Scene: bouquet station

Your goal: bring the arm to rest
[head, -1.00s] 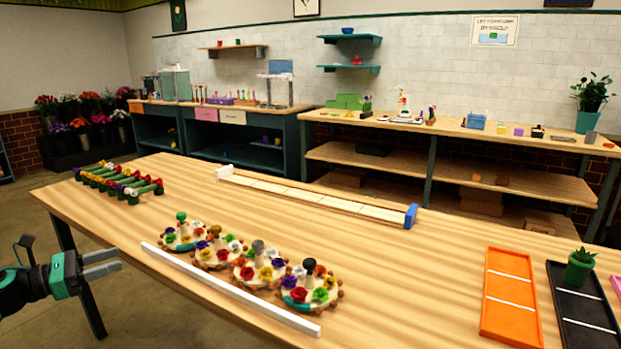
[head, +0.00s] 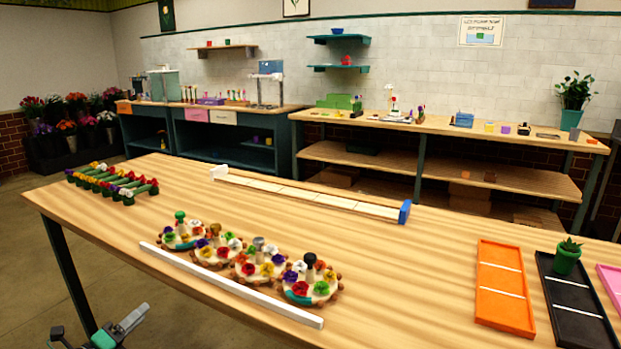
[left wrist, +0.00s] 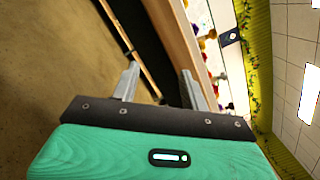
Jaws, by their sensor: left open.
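My left gripper (head: 133,318) is low at the bottom left of the head view, beside the near left side of the wooden table (head: 400,290) and below its top. In the left wrist view its two grey fingers (left wrist: 158,85) stand apart with nothing between them. The floor and the table's edge show beyond the fingers. My right gripper is in neither view.
Several round flower stands (head: 262,262) sit behind a white bar (head: 230,285) along the table's near edge. A row of flower stems (head: 112,184) lies at the far left. An orange tray (head: 504,288) and a black tray (head: 580,325) with a potted plant (head: 567,256) are at right.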

